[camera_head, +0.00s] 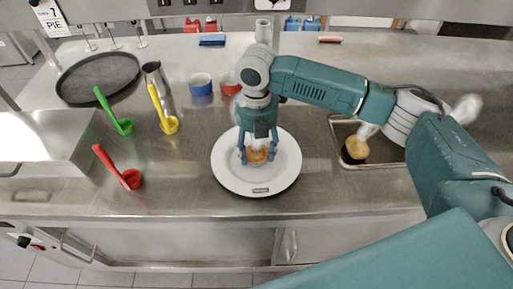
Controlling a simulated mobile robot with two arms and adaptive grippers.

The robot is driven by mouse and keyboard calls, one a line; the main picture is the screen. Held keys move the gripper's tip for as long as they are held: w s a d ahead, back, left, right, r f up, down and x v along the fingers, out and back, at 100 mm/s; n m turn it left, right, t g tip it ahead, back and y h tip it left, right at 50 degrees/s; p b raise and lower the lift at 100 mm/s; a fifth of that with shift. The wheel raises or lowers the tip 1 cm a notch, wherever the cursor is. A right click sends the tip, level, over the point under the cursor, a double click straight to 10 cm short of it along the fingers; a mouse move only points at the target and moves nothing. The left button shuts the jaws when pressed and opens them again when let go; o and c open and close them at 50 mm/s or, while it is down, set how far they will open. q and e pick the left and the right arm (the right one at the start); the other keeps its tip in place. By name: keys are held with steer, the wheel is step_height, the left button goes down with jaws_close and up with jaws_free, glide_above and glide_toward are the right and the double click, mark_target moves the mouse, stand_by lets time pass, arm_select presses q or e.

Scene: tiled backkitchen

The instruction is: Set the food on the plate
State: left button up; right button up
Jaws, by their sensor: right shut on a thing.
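A white round plate (285,178) lies on the steel counter in front of me. My right gripper (257,156) points straight down over the plate's middle. It is shut on a small orange-brown piece of food (257,157), which is partly hidden by the fingers. I cannot tell whether the food touches the plate. A small grey mark shows on the plate's near rim. My left gripper is not in view.
Green (122,125), yellow (169,124) and red (131,179) scoops lie to the left. A dark round tray (98,78), a metal jug (155,76), and blue (201,84) and red (229,84) ramekins stand behind. A sink (385,152) holding a round tan item (357,147) is at right.

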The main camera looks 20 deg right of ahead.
mark_target(256, 151)
steer(key=o, duration=0.6)
steer(key=shift+f, duration=0.1)
steer(key=shift+o, duration=0.2)
steer(key=shift+r, duration=0.6)
step_height(256, 151, up, 11)
steer(key=b, duration=0.2)
steer(key=shift+r, duration=0.1)
